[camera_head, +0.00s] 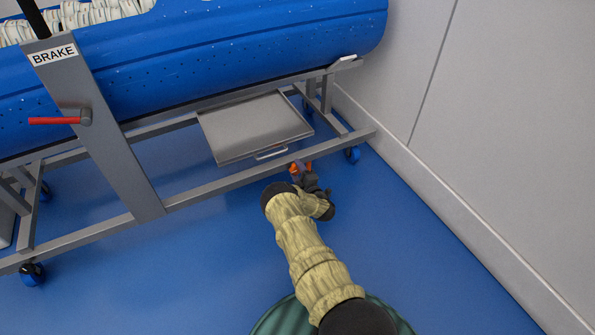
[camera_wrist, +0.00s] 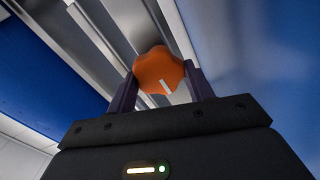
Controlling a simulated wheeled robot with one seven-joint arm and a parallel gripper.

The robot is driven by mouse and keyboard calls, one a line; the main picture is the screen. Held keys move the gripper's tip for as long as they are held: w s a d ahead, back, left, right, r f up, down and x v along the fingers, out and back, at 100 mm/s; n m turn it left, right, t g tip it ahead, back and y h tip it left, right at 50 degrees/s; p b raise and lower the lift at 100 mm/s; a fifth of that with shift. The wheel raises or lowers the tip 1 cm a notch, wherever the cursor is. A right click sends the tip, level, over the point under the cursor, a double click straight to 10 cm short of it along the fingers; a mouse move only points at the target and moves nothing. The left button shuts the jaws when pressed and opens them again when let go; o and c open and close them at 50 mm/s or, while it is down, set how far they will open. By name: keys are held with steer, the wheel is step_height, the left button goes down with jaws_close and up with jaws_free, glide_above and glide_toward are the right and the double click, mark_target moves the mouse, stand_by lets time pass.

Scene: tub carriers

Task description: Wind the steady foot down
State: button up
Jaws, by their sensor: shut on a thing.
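The steady foot's orange knob (camera_wrist: 158,72) has a lobed rim and a white mark that points down and to the right in the wrist view. My gripper (camera_wrist: 160,88) is shut on the knob, with one dark finger on each side of it. In the head view the orange knob (camera_head: 303,166) shows at the lower frame rail of the tub carrier, right of the tray, partly hidden by my gripper (camera_head: 303,178). The foot below the knob is hidden by my gripper and arm, so its height above the floor cannot be told.
The blue tub (camera_head: 220,50) lies on the grey carrier frame (camera_head: 230,184). A grey tray (camera_head: 255,128) hangs under it. A post with a BRAKE label (camera_head: 53,55) and red lever (camera_head: 55,121) stands left. Castors (camera_head: 352,155) touch the blue floor. A white wall (camera_head: 500,130) bounds the right.

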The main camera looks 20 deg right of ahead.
steer(key=shift+d+n, duration=0.1)
steer(key=shift+n, duration=0.5)
steer(key=o, duration=1)
